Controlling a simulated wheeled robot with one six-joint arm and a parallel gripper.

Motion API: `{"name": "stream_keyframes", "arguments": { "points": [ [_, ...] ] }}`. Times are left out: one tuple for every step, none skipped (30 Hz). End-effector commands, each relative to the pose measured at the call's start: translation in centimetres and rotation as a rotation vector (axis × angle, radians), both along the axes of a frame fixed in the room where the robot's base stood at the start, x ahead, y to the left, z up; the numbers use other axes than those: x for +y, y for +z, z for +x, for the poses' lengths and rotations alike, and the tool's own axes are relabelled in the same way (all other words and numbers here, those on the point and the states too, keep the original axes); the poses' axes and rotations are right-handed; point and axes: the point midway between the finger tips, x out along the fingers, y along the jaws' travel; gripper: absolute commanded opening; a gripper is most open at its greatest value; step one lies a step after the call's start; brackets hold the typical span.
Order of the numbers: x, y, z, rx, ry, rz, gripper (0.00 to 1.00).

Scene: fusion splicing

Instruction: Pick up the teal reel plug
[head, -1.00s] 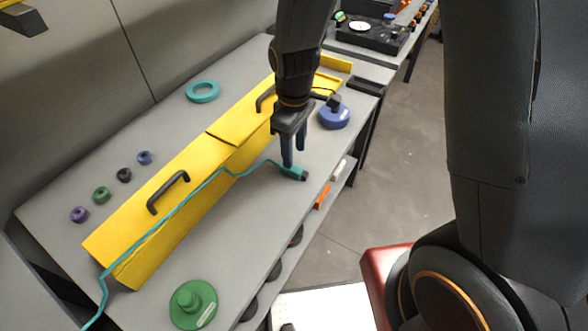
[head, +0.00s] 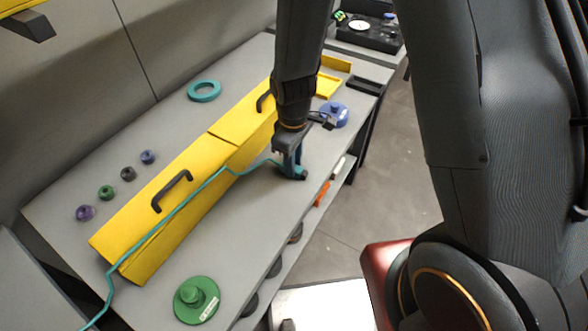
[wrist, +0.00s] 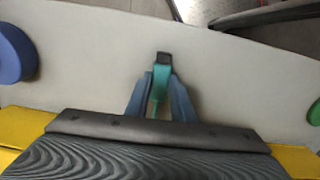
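The teal reel plug (head: 302,173) has a dark tip and lies on the grey bench top near its front edge, at the end of a teal cable. My gripper (head: 292,174) is down at the plug and hides part of it. In the wrist view the plug (wrist: 161,77) sits between the two blue fingers of my gripper (wrist: 161,84), its dark tip pointing away. The fingers lie close along both sides of it. I cannot tell whether they press on it.
A long yellow cover (head: 180,190) with black handles runs along the bench, with the teal cable over it. A blue reel (head: 334,115) stands behind my gripper and a green reel (head: 197,300) at the front. A teal ring (head: 204,91) lies at the back.

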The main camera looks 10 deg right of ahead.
Motion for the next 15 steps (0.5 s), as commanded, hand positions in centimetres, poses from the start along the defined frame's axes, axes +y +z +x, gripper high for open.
{"name": "stream_keyframes", "arguments": {
  "points": [
    [0.0,0.0,-0.01,0.0,0.0,0.0,0.07],
    [0.0,0.0,-0.01,0.0,0.0,0.0,0.02],
    [0.0,0.01,-0.01,0.0,0.0,0.0,0.0],
    [0.0,0.01,0.0,0.0,0.0,0.0,0.0],
    [-0.01,0.01,-0.01,0.0,0.0,0.0,0.0],
    [-0.01,0.02,-0.01,0.0,0.0,0.0,0.0],
    [-0.01,0.02,-0.01,0.0,0.0,0.0,0.0],
    [-0.01,0.02,0.0,0.0,0.0,0.0,0.0],
    [-0.01,0.03,0.0,0.0,0.0,0.0,0.0],
    [-0.01,0.05,0.01,0.0,0.0,0.0,0.0],
    [-0.01,0.09,0.02,0.0,0.0,0.0,0.0],
    [-0.01,0.18,0.03,-0.001,0.0,0.001,0.0],
    [0.0,0.28,0.05,-0.001,0.0,0.0,0.0],
    [0.0,0.4,0.06,-0.001,0.0,0.0,0.0],
    [0.01,0.62,0.11,-0.003,0.0,0.0,0.0]
  ]
}}
